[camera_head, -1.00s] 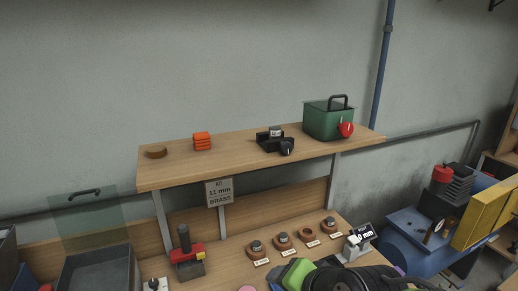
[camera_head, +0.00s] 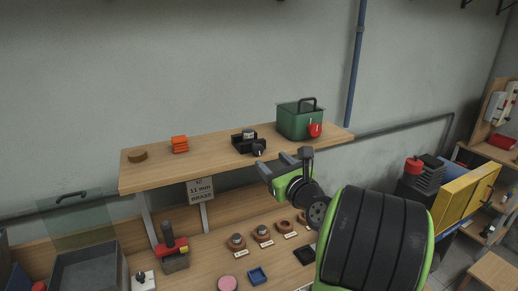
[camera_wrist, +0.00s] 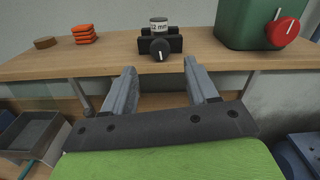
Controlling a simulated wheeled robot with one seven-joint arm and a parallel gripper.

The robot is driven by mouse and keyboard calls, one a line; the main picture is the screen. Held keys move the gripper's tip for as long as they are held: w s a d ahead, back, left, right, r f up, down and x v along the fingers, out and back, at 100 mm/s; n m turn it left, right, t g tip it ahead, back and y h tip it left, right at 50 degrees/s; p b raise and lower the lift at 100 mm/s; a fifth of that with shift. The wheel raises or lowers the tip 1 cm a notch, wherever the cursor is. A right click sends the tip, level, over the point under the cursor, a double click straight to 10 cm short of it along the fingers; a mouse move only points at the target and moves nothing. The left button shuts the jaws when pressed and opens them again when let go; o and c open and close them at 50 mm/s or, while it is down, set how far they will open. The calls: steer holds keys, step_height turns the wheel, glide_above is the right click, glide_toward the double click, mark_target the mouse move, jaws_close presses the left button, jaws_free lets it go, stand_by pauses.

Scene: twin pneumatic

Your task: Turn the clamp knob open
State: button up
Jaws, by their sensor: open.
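The clamp is a small black block on the upper shelf, with a round black knob (camera_head: 259,146) on its front that carries a white pointer line. A grey cylinder marked "12 mm" (camera_wrist: 158,24) sits in the clamp body (camera_head: 238,142). In the wrist view the knob (camera_wrist: 160,49) is straight ahead, between and beyond the two fingers, with its line close to upright. My gripper (camera_wrist: 161,82) is open and empty, below the shelf's front edge and apart from the knob. In the head view my gripper (camera_head: 292,158) shows just right of and below the clamp.
On the shelf (camera_head: 200,163), a green box (camera_head: 293,122) with a red knob (camera_head: 315,130) stands right of the clamp. Orange blocks (camera_head: 180,144) and a brown disc (camera_head: 137,156) lie left.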

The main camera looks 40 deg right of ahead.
mark_target(259, 150)
steer(key=p+x, duration=0.1)
steer(key=x, duration=0.6)
steer(key=shift+w, duration=0.15)
steer(key=shift+c, duration=0.3)
